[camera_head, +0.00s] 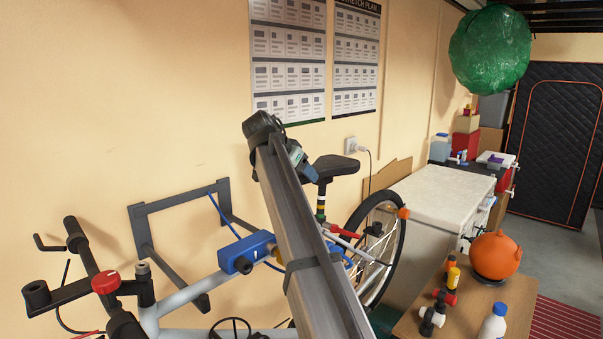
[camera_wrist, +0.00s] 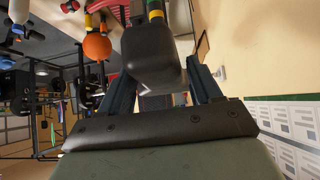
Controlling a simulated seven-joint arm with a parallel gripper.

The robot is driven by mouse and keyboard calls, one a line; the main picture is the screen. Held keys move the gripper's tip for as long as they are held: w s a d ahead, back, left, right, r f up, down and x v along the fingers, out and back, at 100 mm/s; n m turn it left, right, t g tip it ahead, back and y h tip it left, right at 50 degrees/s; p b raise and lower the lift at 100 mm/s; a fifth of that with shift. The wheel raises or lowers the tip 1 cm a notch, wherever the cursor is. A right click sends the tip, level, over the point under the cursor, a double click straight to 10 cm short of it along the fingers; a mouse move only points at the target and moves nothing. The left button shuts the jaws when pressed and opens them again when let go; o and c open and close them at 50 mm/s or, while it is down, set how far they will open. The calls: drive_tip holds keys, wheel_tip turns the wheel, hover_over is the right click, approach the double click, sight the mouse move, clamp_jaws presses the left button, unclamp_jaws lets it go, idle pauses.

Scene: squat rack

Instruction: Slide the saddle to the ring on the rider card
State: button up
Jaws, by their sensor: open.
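The black saddle (camera_head: 336,166) sits on an upright seat post (camera_head: 321,203) with coloured bands, behind the blue clamp on the bicycle frame. In the wrist view the saddle (camera_wrist: 152,55) shows with its blunt end toward me, and the banded post (camera_wrist: 156,12) shows beyond it. My gripper (camera_head: 304,162) is open, close to the left end of the saddle. In the wrist view my gripper (camera_wrist: 160,80) has one finger on each side of the saddle's near end. I cannot tell whether either finger touches it. I cannot make out a rider card; two wall posters show, one headed as a stretch plan.
A blue clamp (camera_head: 246,252) on a wall stand holds the bicycle frame. The handlebar (camera_head: 84,250) is at left and a wheel (camera_head: 390,225) is behind the saddle. A wooden table (camera_head: 470,318) with an orange ball (camera_head: 495,256) and bottles stands at right. A green ball (camera_head: 490,48) hangs above.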

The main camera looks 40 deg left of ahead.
drive_tip(key=v, duration=1.3)
drive_tip(key=shift+s+r, duration=0.25)
